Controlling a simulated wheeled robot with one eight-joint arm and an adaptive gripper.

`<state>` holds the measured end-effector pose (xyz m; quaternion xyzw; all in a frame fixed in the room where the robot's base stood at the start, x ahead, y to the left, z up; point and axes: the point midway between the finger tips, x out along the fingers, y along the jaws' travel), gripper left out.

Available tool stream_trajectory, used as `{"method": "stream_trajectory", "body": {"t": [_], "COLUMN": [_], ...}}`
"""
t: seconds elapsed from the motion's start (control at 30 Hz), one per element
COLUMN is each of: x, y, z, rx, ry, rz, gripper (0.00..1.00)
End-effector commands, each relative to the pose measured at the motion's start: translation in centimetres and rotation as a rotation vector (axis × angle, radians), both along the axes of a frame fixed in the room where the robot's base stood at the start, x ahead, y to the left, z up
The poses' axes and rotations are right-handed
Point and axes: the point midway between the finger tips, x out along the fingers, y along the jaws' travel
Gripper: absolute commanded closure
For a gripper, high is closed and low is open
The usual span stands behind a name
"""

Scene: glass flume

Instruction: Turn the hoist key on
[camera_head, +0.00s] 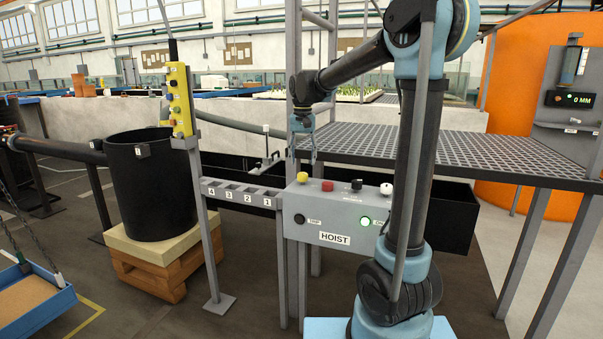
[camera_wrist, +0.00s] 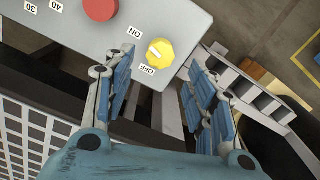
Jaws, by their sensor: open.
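The hoist control box (camera_head: 335,222) is a grey box labelled HOIST. The hoist key is a yellow round knob (camera_head: 303,177) on the left of its top. In the wrist view the yellow knob (camera_wrist: 160,53) has a white mark on its left part, between the ON and OFF labels; I cannot tell which one it points to. My gripper (camera_head: 303,155) hangs above the box near the knob. In the wrist view my gripper (camera_wrist: 158,68) is open and empty, its fingers spread either side below the knob, apart from it.
A red button (camera_head: 327,186), a black knob (camera_head: 357,185) and a white knob (camera_head: 386,189) share the box top. A numbered rack (camera_head: 240,193) adjoins at left. A grating platform (camera_head: 480,150) lies behind at right. A yellow pendant (camera_head: 179,100) hangs at left.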

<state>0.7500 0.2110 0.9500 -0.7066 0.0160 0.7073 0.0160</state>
Motion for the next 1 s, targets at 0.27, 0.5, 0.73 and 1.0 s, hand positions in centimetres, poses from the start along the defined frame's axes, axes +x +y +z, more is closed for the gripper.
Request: {"method": "stream_trajectory", "body": {"t": [0.27,0.5,0.73,1.0], "x": [0.0,0.0,0.0,0.0], "y": [0.0,0.0,0.0,0.0], "z": [-4.0,-5.4,-5.5,-5.4], "rx": [0.0,0.0,0.0,0.0], "ry": [0.0,0.0,0.0,0.0], "rz": [0.0,0.0,0.0,0.0], "gripper": [0.49,0.49,0.49,0.94]}}
